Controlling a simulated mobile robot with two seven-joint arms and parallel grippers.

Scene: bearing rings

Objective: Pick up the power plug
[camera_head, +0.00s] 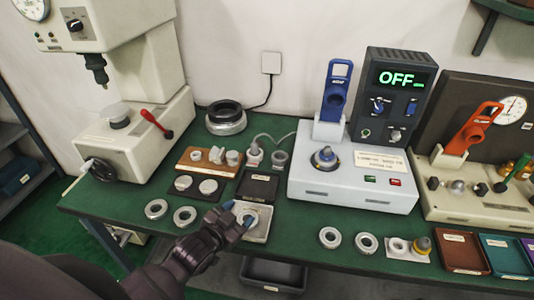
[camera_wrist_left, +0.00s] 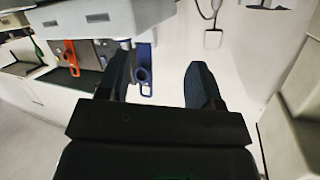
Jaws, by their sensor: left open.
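A pale plug-like piece (camera_head: 254,154) stands on the green bench in the head view, left of the white machine. A grey cable runs from it toward that machine; I take it to be the power plug, though it is small. A grey round socket-like piece (camera_head: 279,158) stands just right of it. My left gripper (camera_head: 238,213) is open and empty, nearer the bench's front edge than the plug, over a small pale block. In the left wrist view its two fingers (camera_wrist_left: 158,78) are apart with nothing between them; the plug cannot be made out there. My right gripper is not in view.
The white machine (camera_head: 352,188) with a blue handle stands right of the plug; its display reads OFF. A black tray (camera_head: 259,187) and a wooden block (camera_head: 207,169) with parts lie near the plug. Several metal rings lie along the front. A press (camera_head: 138,138) stands left.

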